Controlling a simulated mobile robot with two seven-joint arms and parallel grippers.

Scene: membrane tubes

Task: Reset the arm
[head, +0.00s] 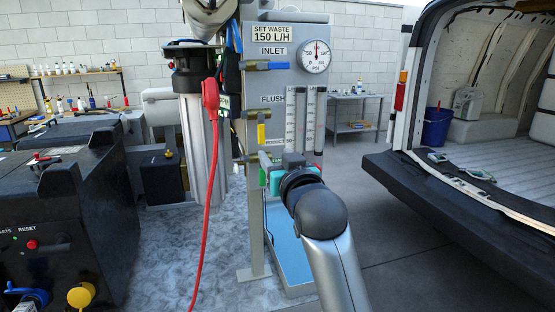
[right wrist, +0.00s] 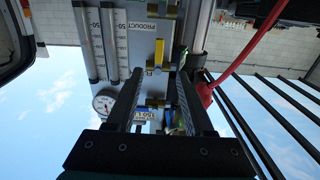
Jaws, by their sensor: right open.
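My right arm (head: 335,265) reaches up from the bottom of the head view to the lower part of a grey control panel (head: 260,75). Its wrist hides much of the gripper there. In the right wrist view my right gripper (right wrist: 160,80) is open, with its two dark fingers apart and nothing seen held between them. The panel (right wrist: 140,45) appears upside down beyond the fingers, with a yellow valve handle (right wrist: 159,54) past the gap. In the head view the yellow handle (head: 261,134) stands upright. I cannot tell whether the fingers touch anything. My left gripper does not show.
A blue inlet handle (head: 265,65), a round gauge (head: 314,56) and two flow tubes sit on the panel. A red hose (head: 210,180) hangs beside a metal cylinder (head: 190,150). A black machine (head: 60,200) stands left, an open van (head: 470,160) right.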

